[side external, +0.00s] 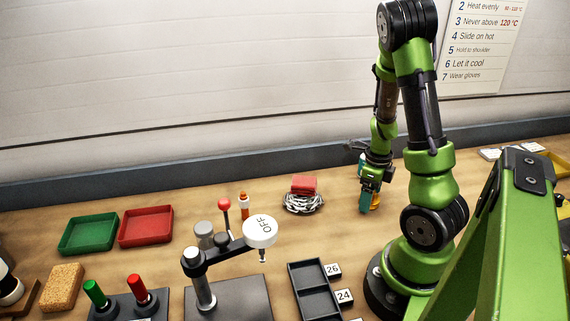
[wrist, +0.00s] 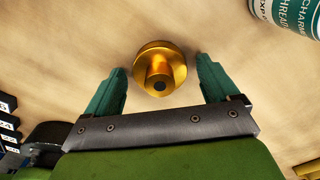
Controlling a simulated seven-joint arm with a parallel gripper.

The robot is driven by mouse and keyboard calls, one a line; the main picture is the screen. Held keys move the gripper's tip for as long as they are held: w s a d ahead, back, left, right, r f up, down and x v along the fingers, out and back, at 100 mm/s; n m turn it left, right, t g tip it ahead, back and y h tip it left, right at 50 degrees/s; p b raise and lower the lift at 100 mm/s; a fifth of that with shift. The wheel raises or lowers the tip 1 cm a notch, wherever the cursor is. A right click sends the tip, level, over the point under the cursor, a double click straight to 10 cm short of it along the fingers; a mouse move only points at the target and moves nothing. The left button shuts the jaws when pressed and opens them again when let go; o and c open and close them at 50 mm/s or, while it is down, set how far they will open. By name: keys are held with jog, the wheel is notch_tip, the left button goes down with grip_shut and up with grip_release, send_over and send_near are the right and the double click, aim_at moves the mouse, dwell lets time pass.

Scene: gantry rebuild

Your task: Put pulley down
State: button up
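The pulley is a gold-coloured flanged piece with a hub and a dark bore (wrist: 160,70). In the side view the pulley (side external: 376,204) shows as a small orange patch at the wooden bench top, partly hidden by a finger. My gripper (wrist: 160,64) has its two teal fingers spread, one on each side of the pulley, with a visible gap on both sides. In the side view my gripper (side external: 368,198) points down close to the bench. The pulley appears to rest on the bench; its underside is hidden.
A teal-and-white bottle (wrist: 286,14) stands near the pulley. A red block (side external: 304,185) sits on a coiled grey bundle (side external: 303,203).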

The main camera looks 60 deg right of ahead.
notch_tip(320, 180, up, 12)
jog(key=w+a+r+n+t, duration=0.1)
jog(key=w+a+r+n, duration=0.15)
jog(key=a+n, duration=0.2)
jog(key=w+a+r+n+t+y, duration=0.1)
jog(key=w+a+r+n+t, duration=0.1)
jog(key=w+a+n, duration=0.3)
jog(key=w+a+r+n+t, duration=0.1)
jog(key=a+r+n, duration=0.1)
jog(key=a+n, duration=0.35)
jog(key=a+r+n+t+y, duration=0.1)
jog(key=a+r+n+t, duration=0.2)
jog(key=a+n, duration=0.8)
notch_tip(320, 180, up, 2)
jog(key=n, duration=0.6)
jog(key=shift+s+a+r, duration=0.15)
jog(key=shift+s+r, duration=0.05)
jog(key=shift+s, duration=0.2)
